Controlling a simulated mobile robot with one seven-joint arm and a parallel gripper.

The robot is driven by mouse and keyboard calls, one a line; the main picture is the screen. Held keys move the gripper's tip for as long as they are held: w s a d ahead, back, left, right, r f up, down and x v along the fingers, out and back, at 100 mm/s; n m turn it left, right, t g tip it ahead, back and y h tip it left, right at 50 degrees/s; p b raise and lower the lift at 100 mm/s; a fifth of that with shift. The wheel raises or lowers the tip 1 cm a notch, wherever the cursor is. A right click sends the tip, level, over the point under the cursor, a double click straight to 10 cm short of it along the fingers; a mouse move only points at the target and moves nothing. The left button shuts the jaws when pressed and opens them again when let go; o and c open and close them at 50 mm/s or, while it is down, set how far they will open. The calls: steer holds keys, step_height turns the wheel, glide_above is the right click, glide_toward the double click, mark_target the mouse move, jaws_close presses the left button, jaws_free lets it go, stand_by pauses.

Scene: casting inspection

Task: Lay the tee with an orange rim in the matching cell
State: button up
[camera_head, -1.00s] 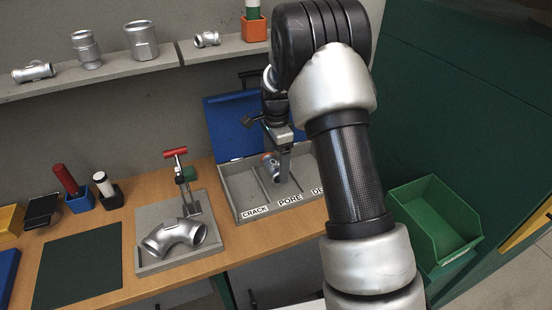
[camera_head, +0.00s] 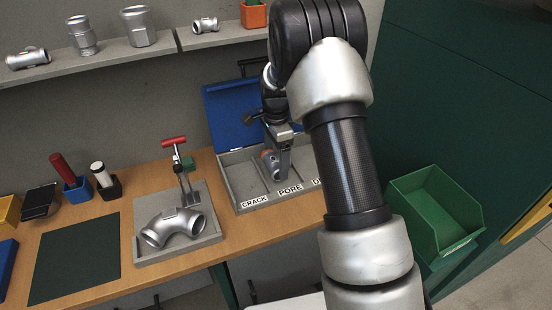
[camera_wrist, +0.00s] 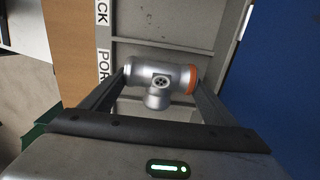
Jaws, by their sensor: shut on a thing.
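The silver tee with an orange rim (camera_wrist: 158,84) is between the two fingers of my gripper (camera_wrist: 160,86) in the wrist view. The fingers are shut on its two ends, with the orange rim at the right finger. Its branch points down in that picture. In the head view my gripper (camera_head: 275,168) reaches down into the grey sorting box (camera_head: 233,168), and the tee (camera_head: 267,157) shows partly beside the finger. The tee is over the cell labelled PORE (camera_head: 290,189). Whether it touches the floor cannot be told. The CRACK cell (camera_head: 240,184) is left of it; the third label is partly hidden by my arm.
The box's blue lid (camera_head: 230,122) stands open behind. A grey stand with a silver elbow (camera_head: 178,227) and red-handled clamp (camera_head: 174,141) is to the left. A dark green mat (camera_head: 75,258) is bare. A green bin (camera_head: 435,215) stands at right.

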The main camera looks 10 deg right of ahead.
steer(key=shift+f+b, duration=0.35)
steer(key=shift+f, duration=0.25)
steer(key=o, duration=1.6)
steer(key=shift+f, duration=0.1)
step_height(320, 180, up, 18)
steer(key=shift+f+p, duration=0.2)
steer(key=shift+p, duration=1)
